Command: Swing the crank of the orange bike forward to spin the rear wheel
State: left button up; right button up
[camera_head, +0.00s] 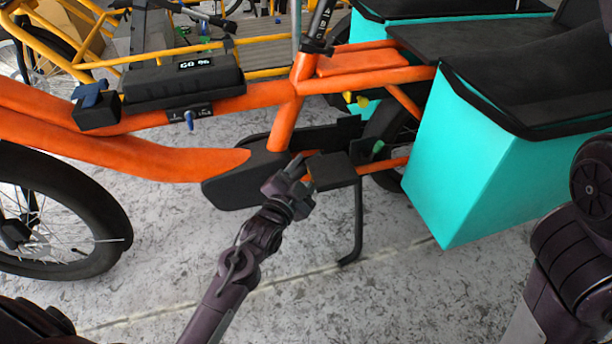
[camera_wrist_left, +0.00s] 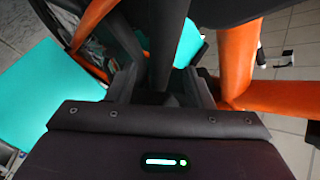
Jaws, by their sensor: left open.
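The orange bike (camera_head: 220,105) stands across the head view, its front wheel at the left. Its black motor casing (camera_head: 235,190) is low on the frame, and a flat black pedal (camera_head: 333,170) sits right of it. The crank arm is mostly hidden behind my gripper and the pedal. The rear wheel (camera_head: 388,135) shows only in part behind the teal bag. My left gripper (camera_head: 303,174) is open, close beside the pedal's left side. In the left wrist view a dark bar (camera_wrist_left: 166,42) runs between its fingers (camera_wrist_left: 162,88); contact cannot be told. My right gripper is out of view.
A teal pannier bag (camera_head: 490,155) hangs at the right over the rear wheel. A black kickstand (camera_head: 355,225) reaches the floor below the pedal. A yellow bike (camera_head: 140,55) stands behind. The grey floor (camera_head: 400,300) in front is clear.

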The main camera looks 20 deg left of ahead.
pick_arm(q)
jog(key=shift+w, duration=0.3)
jog(key=shift+d, duration=0.1)
grip_shut()
